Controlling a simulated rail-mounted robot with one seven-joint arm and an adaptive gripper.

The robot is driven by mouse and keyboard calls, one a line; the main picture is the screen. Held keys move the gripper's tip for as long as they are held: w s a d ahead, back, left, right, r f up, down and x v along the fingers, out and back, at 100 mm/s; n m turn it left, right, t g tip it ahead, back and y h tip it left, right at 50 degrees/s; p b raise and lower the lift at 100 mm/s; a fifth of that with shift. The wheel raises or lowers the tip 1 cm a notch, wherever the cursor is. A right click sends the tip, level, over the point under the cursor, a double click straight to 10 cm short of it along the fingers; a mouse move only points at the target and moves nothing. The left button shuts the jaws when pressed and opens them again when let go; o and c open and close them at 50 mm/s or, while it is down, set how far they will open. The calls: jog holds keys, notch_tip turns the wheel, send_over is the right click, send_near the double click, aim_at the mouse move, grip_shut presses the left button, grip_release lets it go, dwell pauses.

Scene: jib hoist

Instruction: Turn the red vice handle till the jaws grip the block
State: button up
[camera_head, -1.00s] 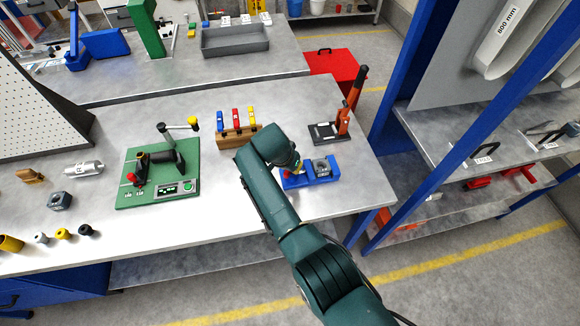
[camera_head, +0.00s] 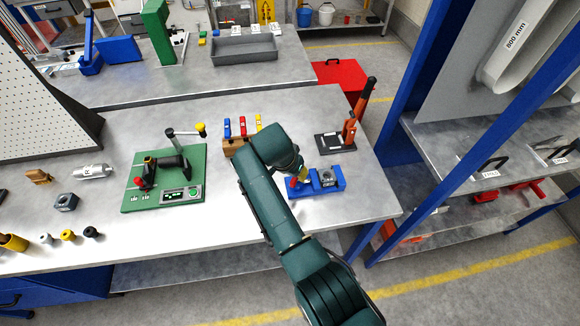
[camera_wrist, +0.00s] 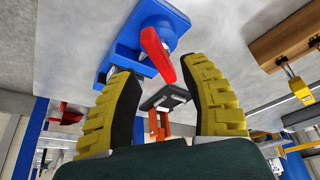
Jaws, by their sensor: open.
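The blue vice (camera_head: 338,184) sits on the near bench towards its right end. A grey block (camera_head: 327,176) with a dark hole is at its right part; whether the jaws touch it I cannot tell. The red vice handle (camera_wrist: 157,54) shows large in the wrist view, on the near end of the blue vice body (camera_wrist: 158,14). In the head view my arm partly hides that end. My gripper (camera_wrist: 161,70) has yellow ribbed fingers, spread apart. The red handle appears between and just beyond the fingertips; contact is not visible.
A wooden block with coloured padlocks (camera_head: 236,146) stands left of my arm. A black plate with an orange-handled lever tool (camera_head: 349,130) stands behind the vice. A green board (camera_head: 190,155) lies further left.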

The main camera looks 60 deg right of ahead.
jog(key=v, duration=0.7)
jog(key=shift+a+r, duration=0.1)
